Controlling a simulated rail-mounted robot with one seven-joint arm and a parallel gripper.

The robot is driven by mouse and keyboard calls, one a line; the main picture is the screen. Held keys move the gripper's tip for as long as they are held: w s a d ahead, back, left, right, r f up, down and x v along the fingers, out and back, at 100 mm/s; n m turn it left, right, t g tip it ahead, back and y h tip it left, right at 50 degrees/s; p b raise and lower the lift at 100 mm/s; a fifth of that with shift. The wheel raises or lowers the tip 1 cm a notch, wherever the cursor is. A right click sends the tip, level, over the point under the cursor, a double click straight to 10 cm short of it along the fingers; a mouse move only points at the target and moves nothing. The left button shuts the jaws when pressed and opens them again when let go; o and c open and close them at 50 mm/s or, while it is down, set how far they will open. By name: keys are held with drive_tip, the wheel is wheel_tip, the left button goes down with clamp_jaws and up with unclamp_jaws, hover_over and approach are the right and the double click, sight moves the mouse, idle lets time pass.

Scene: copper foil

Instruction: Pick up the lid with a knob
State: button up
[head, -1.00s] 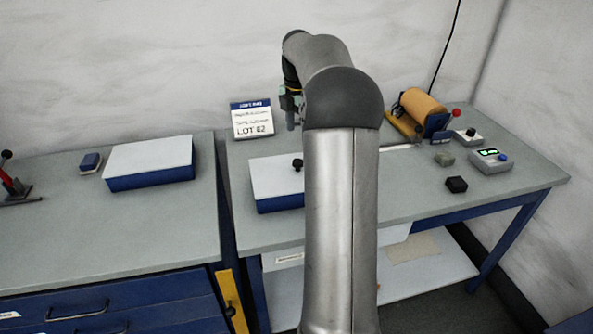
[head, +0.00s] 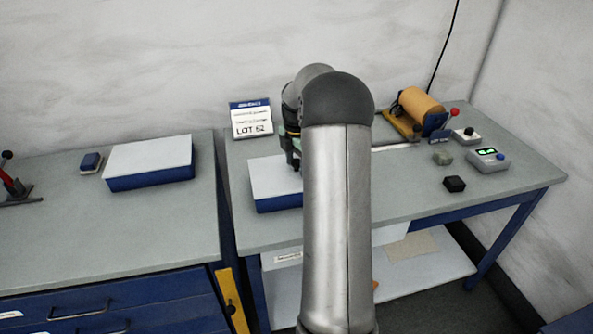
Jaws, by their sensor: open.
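A blue box with a white lid (head: 270,178) sits on the right-hand bench, partly hidden behind my arm. The lid's black knob is now hidden by my gripper and arm. My gripper (head: 295,162) is over the right part of this lid, close to where the knob stood. It is open; its fingertips are mostly covered by the arm, and I cannot tell whether they touch the knob or are around it.
A LOT 52 sign (head: 251,119) stands behind the lidded box. A copper-coloured roll (head: 417,110), a black block (head: 454,184) and a small meter (head: 488,160) are at right.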

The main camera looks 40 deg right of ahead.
clamp_jaws()
drive_tip(key=shift+r, duration=0.2)
